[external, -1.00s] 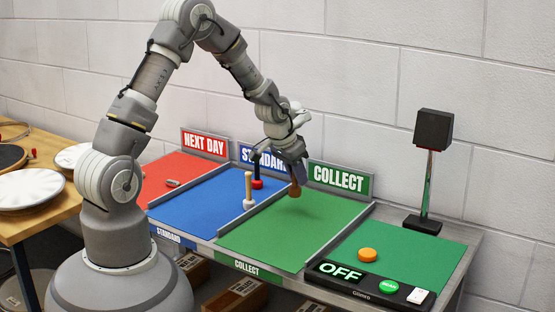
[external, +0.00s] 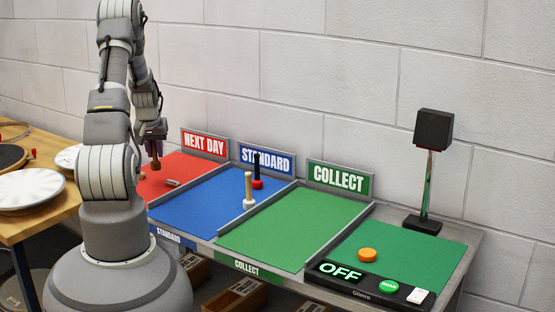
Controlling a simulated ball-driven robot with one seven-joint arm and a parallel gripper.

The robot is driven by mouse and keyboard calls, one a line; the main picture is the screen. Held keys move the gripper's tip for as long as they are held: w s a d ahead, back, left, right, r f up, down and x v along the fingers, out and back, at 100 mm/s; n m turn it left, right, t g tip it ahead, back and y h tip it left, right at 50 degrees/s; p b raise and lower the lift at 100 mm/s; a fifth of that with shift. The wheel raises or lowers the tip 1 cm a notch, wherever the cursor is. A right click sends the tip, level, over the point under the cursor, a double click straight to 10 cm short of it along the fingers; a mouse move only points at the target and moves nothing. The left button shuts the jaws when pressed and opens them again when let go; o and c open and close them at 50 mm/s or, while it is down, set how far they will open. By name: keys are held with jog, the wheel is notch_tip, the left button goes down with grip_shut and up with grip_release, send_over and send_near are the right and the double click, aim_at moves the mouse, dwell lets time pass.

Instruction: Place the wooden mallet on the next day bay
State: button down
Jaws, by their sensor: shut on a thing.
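My gripper (external: 154,137) is at the left, over the far left part of the red NEXT DAY bay (external: 190,168). It is shut on a brown wooden piece, which I take to be the wooden mallet (external: 155,163); it hangs down from the jaws. My arm partly hides the left side of the bay, and I cannot tell whether the mallet touches the red surface. A small grey-brown cylinder (external: 172,183) lies in the bay, to the right of and nearer than the mallet.
The blue STANDARD bay (external: 195,215) holds an upright pale-handled beater (external: 249,190) and a black-and-red one (external: 257,178). The green COLLECT bay (external: 290,230) is empty. An orange puck (external: 367,255) lies on the right mat. Low dividers separate the bays.

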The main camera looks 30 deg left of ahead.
jog(key=w+a, duration=0.3)
jog(key=w, duration=0.1)
jog(key=w+a+f+b, duration=0.1)
jog(key=w+a, duration=0.2)
jog(key=w, duration=0.1)
jog(key=w+a+b, duration=0.1)
jog(key=w+a, duration=0.2)
jog(key=w, duration=0.2)
jog(key=shift+a+f, duration=0.15)
jog(key=shift+f, duration=0.2)
jog(key=shift+f+b, duration=0.55)
jog(key=shift+f, duration=1.1)
jog(key=shift+f, duration=0.15)
jog(key=c, duration=1)
grip_release()
jog(key=shift+o, duration=0.2)
